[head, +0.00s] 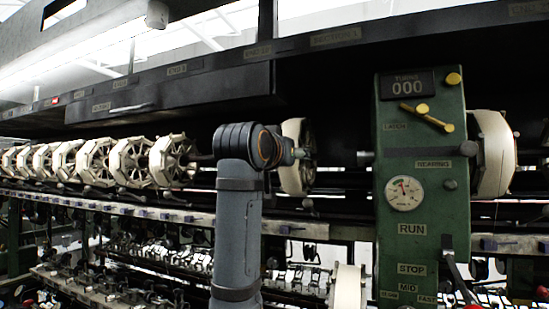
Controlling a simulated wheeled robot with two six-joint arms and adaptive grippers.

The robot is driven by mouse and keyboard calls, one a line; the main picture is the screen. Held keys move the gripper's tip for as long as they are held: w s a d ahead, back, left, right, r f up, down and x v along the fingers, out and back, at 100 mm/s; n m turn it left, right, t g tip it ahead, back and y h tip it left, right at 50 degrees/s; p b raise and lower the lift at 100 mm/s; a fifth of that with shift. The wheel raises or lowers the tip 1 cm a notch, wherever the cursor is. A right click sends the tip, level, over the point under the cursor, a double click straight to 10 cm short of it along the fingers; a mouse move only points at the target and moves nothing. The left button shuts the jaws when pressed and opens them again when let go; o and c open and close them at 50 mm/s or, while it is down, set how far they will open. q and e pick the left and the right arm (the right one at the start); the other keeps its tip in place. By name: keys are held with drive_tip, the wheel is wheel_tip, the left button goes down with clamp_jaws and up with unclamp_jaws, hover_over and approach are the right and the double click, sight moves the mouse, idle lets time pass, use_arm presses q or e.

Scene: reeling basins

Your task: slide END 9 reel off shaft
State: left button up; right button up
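A pale reel with a dark spoked frame (293,170) sits alone in the gap left of the green bearing housing (422,170). A short piece of shaft (365,158) sticks out from the housing toward it, with a dark gap between. I cannot read an END 9 label, so I cannot tell if this is that reel. Another pale reel (495,155) sits right of the housing. One grey arm of mine rises from below, and its dark joint overlaps the lone reel's left side. I cannot tell whether they touch. No gripper fingers are visible.
Several pale spoked reels (172,161) line up along the left. A dark labelled beam (330,40) runs above. A rail with small blocks (150,208) runs below. Another pale reel (347,290) stands low near the housing. The housing has a gauge (404,193) and a counter reading 000 (407,86).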

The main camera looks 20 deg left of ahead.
use_arm(q)
drive_tip(key=shift+s+d, duration=0.15)
drive_tip(key=shift+d, duration=1.3)
drive_tip(key=shift+s+d, duration=0.1)
drive_tip(key=shift+d, duration=1.3)
drive_tip(key=d+b, duration=0.4)
drive_tip(key=d, duration=0.1)
drive_tip(key=shift+s, duration=0.15)
drive_tip(key=shift+s+b, duration=0.1)
drive_tip(key=shift+b, duration=0.2)
